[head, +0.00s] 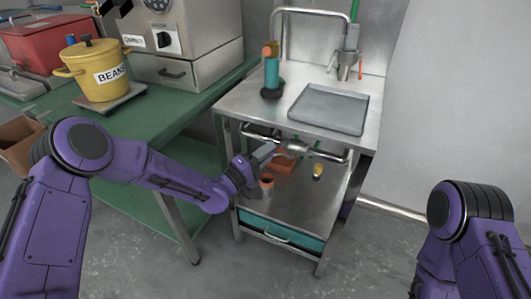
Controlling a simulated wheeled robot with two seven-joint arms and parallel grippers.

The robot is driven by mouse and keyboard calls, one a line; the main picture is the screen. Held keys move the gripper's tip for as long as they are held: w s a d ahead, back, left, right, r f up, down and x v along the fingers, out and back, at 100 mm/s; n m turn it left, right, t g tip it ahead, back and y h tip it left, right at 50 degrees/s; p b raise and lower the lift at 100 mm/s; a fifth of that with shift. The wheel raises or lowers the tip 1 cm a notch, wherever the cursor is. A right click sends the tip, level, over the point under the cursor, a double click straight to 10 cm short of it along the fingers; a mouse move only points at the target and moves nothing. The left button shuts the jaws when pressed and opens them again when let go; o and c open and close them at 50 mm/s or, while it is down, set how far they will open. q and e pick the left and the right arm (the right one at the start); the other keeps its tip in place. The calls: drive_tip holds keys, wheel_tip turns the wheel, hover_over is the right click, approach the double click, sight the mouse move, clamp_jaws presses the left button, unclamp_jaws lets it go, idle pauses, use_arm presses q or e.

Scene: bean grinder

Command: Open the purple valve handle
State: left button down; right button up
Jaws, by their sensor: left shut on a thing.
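A metal pipe (325,155) runs across under the steel sink table, with the valve near its middle. My left gripper (272,152) reaches in under the table top from the left and is shut at the valve, on what looks like its handle. The fingers hide most of the handle, and I cannot make out its purple colour or its angle. My right gripper is not in view; only part of my right arm shows at the lower right.
An orange-red container (284,164), an orange cup (267,182) and a small yellow item (318,171) are near the pipe, over the lower shelf (300,205). A grey tray (328,108) lies on the table top.

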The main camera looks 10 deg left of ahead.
use_arm(q)
drive_tip(key=c, duration=1.4)
unclamp_jaws()
drive_tip(key=shift+w, duration=0.1)
drive_tip(key=shift+f, duration=0.1)
drive_tip(key=v, duration=1)
drive_tip(key=shift+a, duration=0.2)
